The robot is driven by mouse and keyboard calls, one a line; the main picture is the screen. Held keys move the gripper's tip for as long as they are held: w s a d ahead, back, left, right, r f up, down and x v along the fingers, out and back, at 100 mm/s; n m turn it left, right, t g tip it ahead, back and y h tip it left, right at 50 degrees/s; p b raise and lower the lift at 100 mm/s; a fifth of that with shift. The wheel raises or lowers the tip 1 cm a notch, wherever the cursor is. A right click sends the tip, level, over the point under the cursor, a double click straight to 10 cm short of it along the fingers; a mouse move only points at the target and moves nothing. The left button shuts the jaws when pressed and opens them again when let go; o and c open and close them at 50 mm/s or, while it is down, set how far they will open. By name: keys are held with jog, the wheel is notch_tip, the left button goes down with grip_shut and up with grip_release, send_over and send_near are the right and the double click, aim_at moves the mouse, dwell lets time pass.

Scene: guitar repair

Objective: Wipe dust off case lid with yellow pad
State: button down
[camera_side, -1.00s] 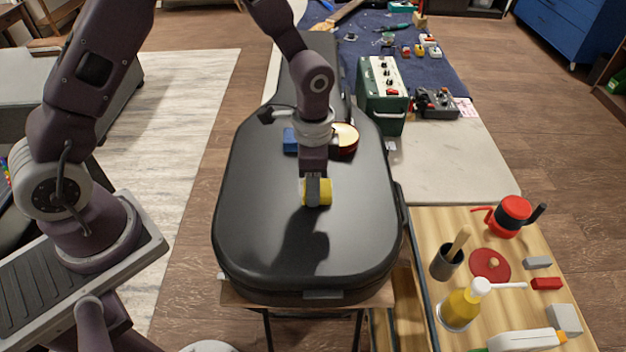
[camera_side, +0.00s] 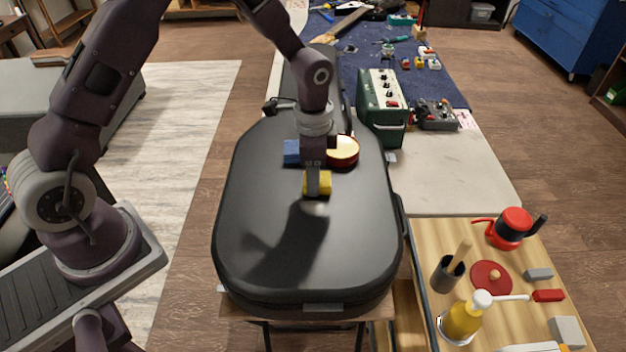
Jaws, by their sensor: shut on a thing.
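The black guitar case (camera_side: 255,225) lies flat on a stand, its wide rounded end toward the camera. My gripper (camera_side: 313,190) is over the middle of the case lid and shut on the yellow pad (camera_side: 324,183). The pad is partly hidden behind the gripper finger. It is at or just above the lid; I cannot tell whether it touches. A shadow of my arm falls on the lid. A pale patch shows on the lid just in front of the pad; I cannot tell whether it is dust or a reflection.
A blue block (camera_side: 291,151) and a round cream-topped tin (camera_side: 343,151) are on the lid beside my gripper. A green amplifier (camera_side: 382,105) stands on the bench at right. A wooden board (camera_side: 425,235) at lower right holds a yellow bottle (camera_side: 462,318) and a red pot (camera_side: 512,224). The near lid is clear.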

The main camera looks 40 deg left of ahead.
aim_at(313, 208)
dwell(0.3)
jog(key=shift+s+d, duration=2.1)
jog(key=shift+a, duration=0.1)
jog(key=shift+w+a, duration=2.1)
jog(key=shift+w, duration=0.05)
jog(key=shift+s+d, duration=2.15)
